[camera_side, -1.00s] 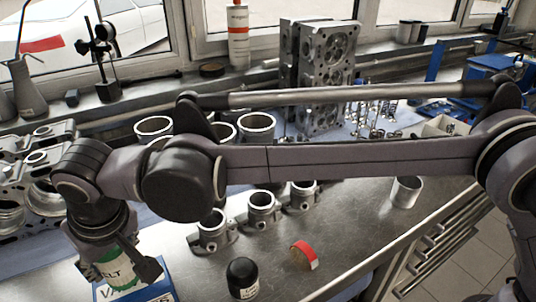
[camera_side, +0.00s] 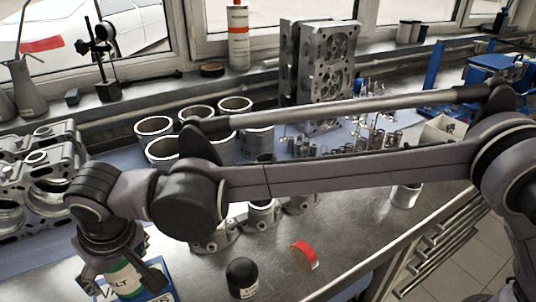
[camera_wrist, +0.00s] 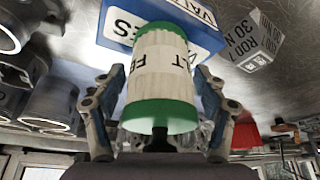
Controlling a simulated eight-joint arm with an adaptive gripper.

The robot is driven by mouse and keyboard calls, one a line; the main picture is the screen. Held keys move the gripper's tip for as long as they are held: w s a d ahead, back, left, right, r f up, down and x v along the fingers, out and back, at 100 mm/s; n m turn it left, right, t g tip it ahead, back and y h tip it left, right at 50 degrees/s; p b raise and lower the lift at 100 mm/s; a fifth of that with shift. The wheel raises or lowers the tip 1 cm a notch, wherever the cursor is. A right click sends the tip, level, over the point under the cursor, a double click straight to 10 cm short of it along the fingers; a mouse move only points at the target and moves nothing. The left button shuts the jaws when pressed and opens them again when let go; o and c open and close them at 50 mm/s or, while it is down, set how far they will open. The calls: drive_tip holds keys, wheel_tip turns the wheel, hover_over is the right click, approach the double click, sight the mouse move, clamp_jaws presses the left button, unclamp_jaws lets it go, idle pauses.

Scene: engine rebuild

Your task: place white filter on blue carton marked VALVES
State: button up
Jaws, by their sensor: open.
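The white filter (camera_wrist: 160,70), with green end bands and black lettering, is on the blue carton (camera_wrist: 205,38), whose "VALVES" lettering is partly covered. In the side view the filter (camera_side: 124,279) is upright under my wrist, over the carton (camera_side: 165,291). My gripper (camera_wrist: 158,92) is open, with one finger on each side of the filter and visible gaps between. It also shows in the side view (camera_side: 124,278). The contact between filter and carton is hidden in the side view.
Several cylinder liners (camera_side: 155,126) and a cylinder head (camera_side: 325,70) stand behind. An engine block (camera_side: 40,180) is at left.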

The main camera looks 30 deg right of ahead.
drive_tip(key=shift+r, duration=0.1)
drive_tip(key=v, duration=1.2)
drive_tip(key=w+d+m+t, duration=0.1)
drive_tip(key=w+d, duration=0.2)
drive_tip(key=d, duration=1.1)
drive_tip(key=w+d+m, duration=0.1)
drive_tip(key=w+d, duration=0.1)
drive_tip(key=d, duration=1.2)
drive_tip(key=s+d+f+m, duration=0.1)
drive_tip(key=s+d+f, duration=0.2)
drive_tip(key=d, duration=0.4)
drive_tip(key=s+d+f+m+t+h, duration=0.1)
drive_tip(key=s+d+f, duration=0.3)
drive_tip(key=d, duration=0.4)
drive_tip(key=s+d+f+m+t+h, duration=0.1)
drive_tip(key=s+d+f, duration=0.3)
drive_tip(key=d, duration=0.3)
drive_tip(key=shift+s+d+f, duration=0.15)
drive_tip(key=shift+d+f, duration=0.15)
drive_tip(key=shift+d, duration=0.1)
